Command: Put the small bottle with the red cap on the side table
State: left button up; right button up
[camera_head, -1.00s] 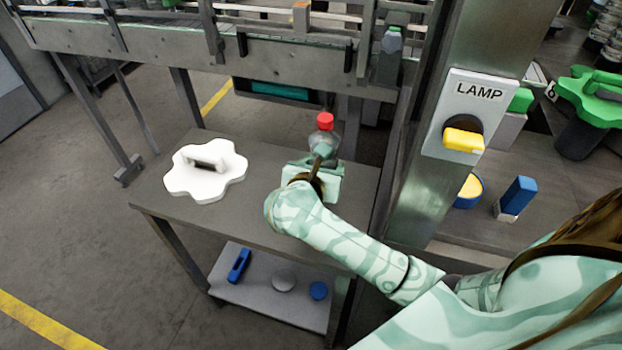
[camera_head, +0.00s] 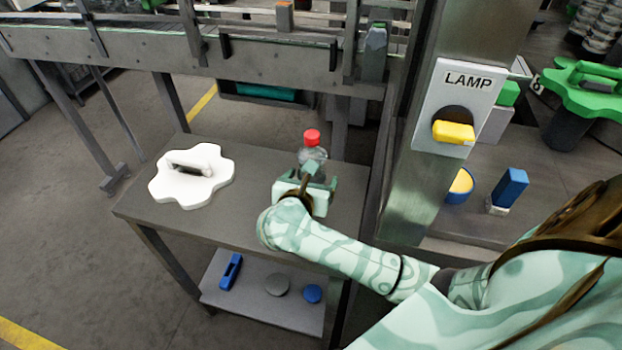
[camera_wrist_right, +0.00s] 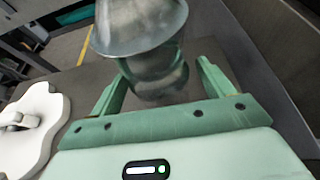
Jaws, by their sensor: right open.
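The small clear bottle with the red cap (camera_head: 312,137) stands upright over the right part of the grey side table (camera_head: 250,229). In the right wrist view the bottle (camera_wrist_right: 140,30) is between and a little beyond the fingers, with its cap out of frame. My right gripper (camera_head: 307,184) is at the bottle, and it hides the bottle's lower part in the head view. In the wrist view its green fingers (camera_wrist_right: 160,88) are spread, with gaps on both sides of the bottle. My left gripper is not in view.
A white lobed part with a handle (camera_head: 192,176) lies on the table's left side. A metal post with a yellow lamp switch (camera_head: 453,132) stands right of the table. The conveyor frame (camera_head: 270,58) runs behind. The table's front middle is clear.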

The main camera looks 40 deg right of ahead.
jog(key=shift+r, duration=0.1)
jog(key=shift+s+a+r, duration=0.1)
jog(key=shift+s+a, duration=0.05)
jog(key=shift+a, duration=0.05)
jog(key=p+v, duration=0.2)
jog(key=v, duration=0.9)
jog(key=shift+s+a, duration=0.15)
jog(key=shift+s, duration=0.05)
jog(key=shift+r, duration=0.1)
